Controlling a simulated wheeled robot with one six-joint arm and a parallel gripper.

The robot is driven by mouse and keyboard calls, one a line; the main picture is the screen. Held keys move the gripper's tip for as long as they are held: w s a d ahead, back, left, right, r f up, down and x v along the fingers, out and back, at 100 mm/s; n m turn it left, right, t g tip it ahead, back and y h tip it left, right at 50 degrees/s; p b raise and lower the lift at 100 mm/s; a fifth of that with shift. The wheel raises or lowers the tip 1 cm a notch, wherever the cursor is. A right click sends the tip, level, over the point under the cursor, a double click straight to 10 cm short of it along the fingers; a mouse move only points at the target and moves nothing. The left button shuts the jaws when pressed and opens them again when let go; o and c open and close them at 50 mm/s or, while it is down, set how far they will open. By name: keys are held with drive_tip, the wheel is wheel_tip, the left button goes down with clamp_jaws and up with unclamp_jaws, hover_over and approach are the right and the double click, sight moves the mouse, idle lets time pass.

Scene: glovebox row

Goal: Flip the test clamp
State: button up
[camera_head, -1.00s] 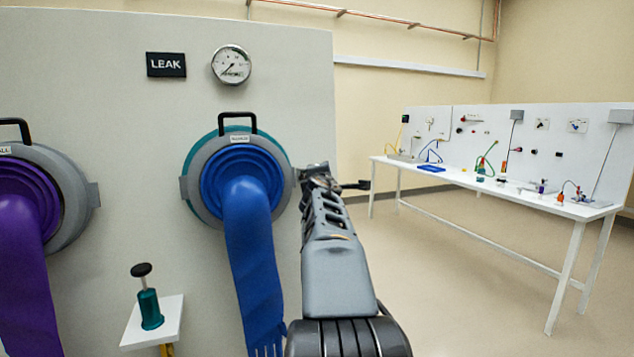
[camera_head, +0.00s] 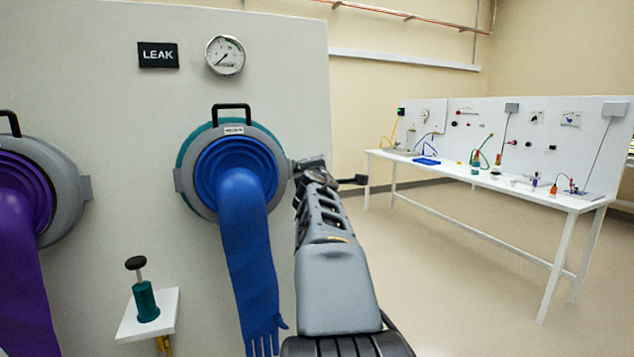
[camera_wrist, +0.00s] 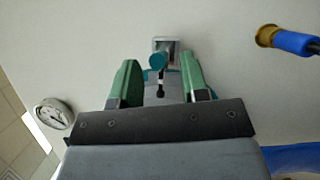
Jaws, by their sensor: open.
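My gripper (camera_wrist: 160,85) is open in the wrist view, with two green fingers apart. Between and just beyond the fingertips is a small teal knob (camera_wrist: 157,62) with a dark stem, in front of a grey square bracket (camera_wrist: 172,43) on the pale panel. This looks like the test clamp, though its lever position is unclear; I cannot tell whether the fingers touch it. In the head view, my arm reaches toward the panel's right edge, right of the blue glove port (camera_head: 233,172); the arm hides the fingers and the clamp there.
The pressure gauge (camera_head: 225,55) and LEAK sign (camera_head: 158,55) are above the port. A teal hand pump (camera_head: 145,300) stands on a small shelf at lower left. A blue fitting with a brass end (camera_wrist: 290,41) is at the wrist view's upper right. Floor is clear toward the white bench (camera_head: 470,180).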

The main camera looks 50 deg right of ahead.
drive_tip(key=v, duration=1.1)
drive_tip(key=shift+p, duration=0.3)
idle(0.4)
